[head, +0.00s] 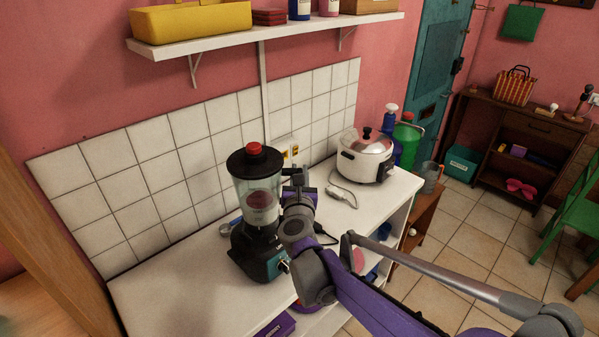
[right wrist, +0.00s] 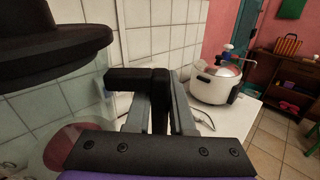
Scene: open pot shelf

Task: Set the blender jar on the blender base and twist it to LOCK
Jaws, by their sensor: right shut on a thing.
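The blender jar (head: 258,205) is clear, with a black lid and a red knob, and stands upright at the blender base (head: 252,254). The base is black with a teal front panel and stands on the white counter. From here I cannot tell whether the jar is fully seated or turned to LOCK. My right gripper (head: 297,183) is at the jar's right side, shut on its handle, which is mostly hidden by the fingers. In the right wrist view the gripper (right wrist: 152,92) is beside the jar's lid (right wrist: 45,42) and clear wall. My left gripper is not in view.
A white rice cooker (head: 364,160) stands farther right on the counter (head: 180,285), its cord lying towards the blender. A tiled wall is close behind. A shelf (head: 270,38) with a yellow box hangs above. The counter left of the blender is clear.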

